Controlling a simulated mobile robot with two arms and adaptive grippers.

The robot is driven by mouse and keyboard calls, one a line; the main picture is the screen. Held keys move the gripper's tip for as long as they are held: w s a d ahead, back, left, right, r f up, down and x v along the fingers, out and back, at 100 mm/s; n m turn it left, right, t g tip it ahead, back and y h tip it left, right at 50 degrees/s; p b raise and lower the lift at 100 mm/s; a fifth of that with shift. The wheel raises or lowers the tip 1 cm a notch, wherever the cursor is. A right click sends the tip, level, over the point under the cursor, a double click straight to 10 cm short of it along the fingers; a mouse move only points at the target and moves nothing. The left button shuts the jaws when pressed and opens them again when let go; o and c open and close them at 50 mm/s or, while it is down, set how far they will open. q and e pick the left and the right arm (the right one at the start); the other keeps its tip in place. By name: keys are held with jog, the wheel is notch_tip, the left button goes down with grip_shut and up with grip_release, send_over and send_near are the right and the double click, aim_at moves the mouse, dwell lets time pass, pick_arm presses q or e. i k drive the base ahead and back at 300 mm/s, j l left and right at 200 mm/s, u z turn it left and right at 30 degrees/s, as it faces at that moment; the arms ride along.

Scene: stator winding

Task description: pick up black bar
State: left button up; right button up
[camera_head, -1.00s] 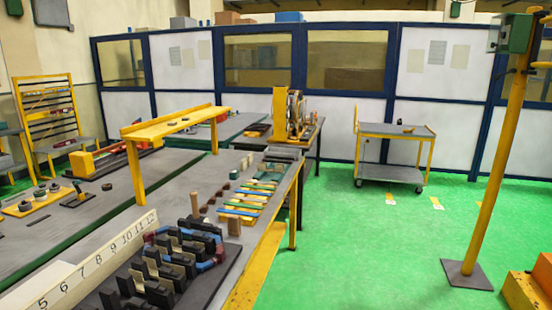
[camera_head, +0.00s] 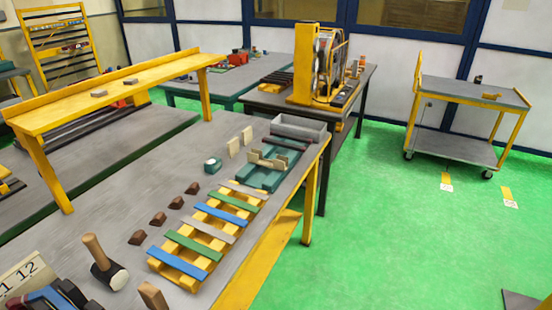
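Neither of my grippers is in view. No single thing stands out clearly as the black bar. Several dark bars (camera_head: 280,80) lie side by side on the far table, left of the yellow winding machine (camera_head: 306,62). More dark pieces (camera_head: 345,97) lie to the right of the machine. A mallet (camera_head: 106,264) with a black head and wooden handle stands on the near grey bench (camera_head: 150,180), at lower left. Part of a dark and blue block assembly (camera_head: 55,298) shows at the bottom left edge, mostly cut off.
The near bench carries a yellow rack with coloured slats (camera_head: 207,229), brown wedges (camera_head: 156,221), a green fixture (camera_head: 268,168) and a grey tray (camera_head: 298,127). A yellow shelf (camera_head: 110,91) stands at left. Green floor (camera_head: 400,240) is open before a yellow cart (camera_head: 470,92).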

aim_at(282, 144)
jog(key=i+l+u, duration=0.1)
jog(key=i+l, duration=0.5)
jog(key=i+l+z, duration=0.1)
jog(key=i+l, duration=0.35)
jog(key=i, duration=0.2)
jog(key=z, duration=0.05)
